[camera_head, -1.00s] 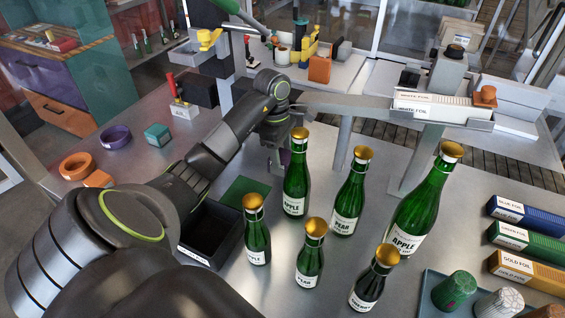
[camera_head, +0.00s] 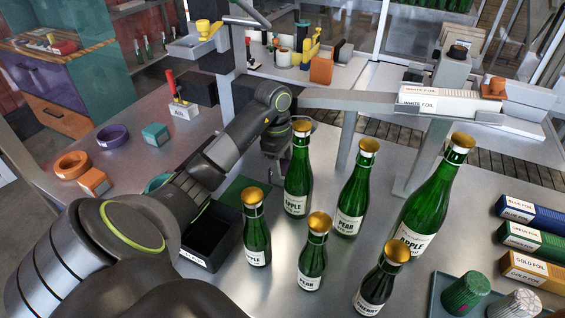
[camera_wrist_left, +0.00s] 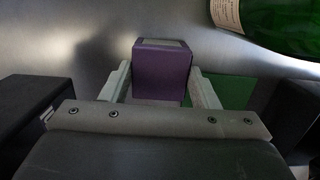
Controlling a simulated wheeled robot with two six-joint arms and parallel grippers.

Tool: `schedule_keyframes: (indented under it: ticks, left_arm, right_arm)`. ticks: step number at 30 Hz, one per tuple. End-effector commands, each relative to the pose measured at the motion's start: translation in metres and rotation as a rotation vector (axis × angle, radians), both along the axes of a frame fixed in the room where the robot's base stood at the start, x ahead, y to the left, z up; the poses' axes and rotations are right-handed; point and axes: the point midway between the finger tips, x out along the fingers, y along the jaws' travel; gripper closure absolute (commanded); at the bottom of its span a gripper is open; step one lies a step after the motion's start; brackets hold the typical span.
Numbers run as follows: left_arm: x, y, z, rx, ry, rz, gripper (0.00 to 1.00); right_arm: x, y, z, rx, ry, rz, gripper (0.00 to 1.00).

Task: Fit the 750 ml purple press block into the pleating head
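The purple press block (camera_wrist_left: 161,72) is between the two fingers of my left gripper in the left wrist view, with a pale label on its upper face. The fingers lie along both its sides and look closed on it. In the head view my left gripper (camera_head: 277,166) is above the table, just behind and left of a green apple bottle (camera_head: 298,180); the block is hardly visible there. I cannot pick out the pleating head with certainty. My right gripper is not in view.
Several gold-capped green bottles, including a pear bottle (camera_head: 351,195), crowd the space right of my arm. A dark open bin (camera_head: 185,258) is beside it. A purple ring (camera_head: 113,136), a teal block (camera_head: 156,134) and a red-levered box (camera_head: 181,112) stand left.

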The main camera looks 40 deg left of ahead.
Motion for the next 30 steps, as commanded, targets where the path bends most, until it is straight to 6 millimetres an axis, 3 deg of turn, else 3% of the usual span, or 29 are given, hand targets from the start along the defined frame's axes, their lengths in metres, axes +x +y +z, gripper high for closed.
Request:
schedule_keyframes:
  ticks: [5,19,30]
  left_arm:
    - [0.0,0.0,0.0,0.0,0.0,0.0,0.24]
    - [0.0,0.0,0.006,0.0,0.0,0.0,0.24]
    - [-0.001,0.006,0.056,0.001,0.0,0.001,0.24]
  right_arm:
    - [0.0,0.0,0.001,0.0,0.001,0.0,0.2]
    - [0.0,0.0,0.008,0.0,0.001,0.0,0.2]
    - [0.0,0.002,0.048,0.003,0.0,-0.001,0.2]
